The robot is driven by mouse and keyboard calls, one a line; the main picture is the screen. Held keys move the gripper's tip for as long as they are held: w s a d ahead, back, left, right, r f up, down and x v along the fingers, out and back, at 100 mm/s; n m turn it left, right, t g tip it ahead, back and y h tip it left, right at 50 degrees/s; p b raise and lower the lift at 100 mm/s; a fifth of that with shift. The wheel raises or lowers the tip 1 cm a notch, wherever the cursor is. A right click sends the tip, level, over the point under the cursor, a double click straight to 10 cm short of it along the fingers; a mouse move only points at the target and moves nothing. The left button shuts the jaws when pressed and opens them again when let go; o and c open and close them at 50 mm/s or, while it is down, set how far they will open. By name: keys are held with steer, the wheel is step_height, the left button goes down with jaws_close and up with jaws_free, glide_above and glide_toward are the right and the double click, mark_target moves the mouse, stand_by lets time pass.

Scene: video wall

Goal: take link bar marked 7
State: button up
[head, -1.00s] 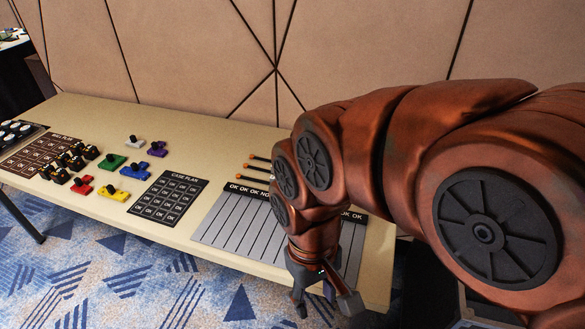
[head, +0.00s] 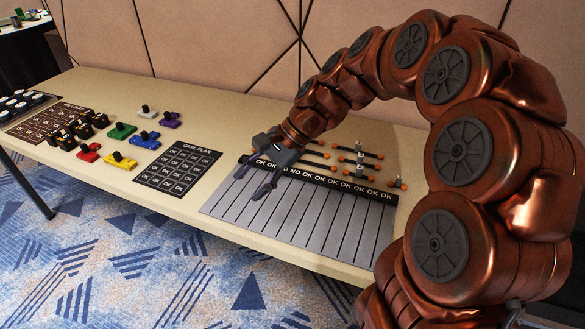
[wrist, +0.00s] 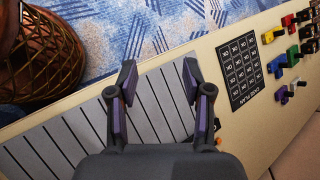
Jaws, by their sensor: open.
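Several dark link bars with orange ends (head: 372,155) lie at the back right of the table in the head view, behind the striped board. Small upright grey posts stand among them. No number can be read on any bar, so I cannot tell which is marked 7. Some bars are partly hidden by my arm. My gripper (head: 252,183) hangs over the left end of the striped board, apart from the bars. In the wrist view my gripper (wrist: 158,72) is open and empty, with grey strips below. A small orange bit shows beside its right finger.
The striped grey board (head: 300,222) has a black header with OK and NO labels. To its left lie a CASE PLAN card (head: 178,170), coloured blocks with black knobs (head: 120,160), and another plan card (head: 48,126). A panelled wall stands behind the table.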

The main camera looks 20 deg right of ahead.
steer(key=w+d+f+m+t+y+b, duration=0.2)
steer(key=w+d+f+m+t+b, duration=0.25)
steer(key=w, duration=0.45)
steer(key=m+t+b, duration=0.4)
steer(key=m+b, duration=0.1)
steer(key=m, duration=0.5)
glide_above(312, 163)
steer(key=shift+h, duration=0.3)
step_height(312, 163, down, 9)
steer(key=shift+s+d+f, duration=0.1)
steer(key=shift+s+f, duration=0.05)
steer(key=shift+w+f+m, duration=0.1)
steer(key=shift+w+m, duration=0.1)
steer(key=shift+m, duration=0.05)
steer(key=b+x, duration=0.1)
steer(key=x, duration=0.6)
steer(key=shift+w+f+b, duration=0.1)
steer(key=shift+b, duration=0.2)
jaws_close()
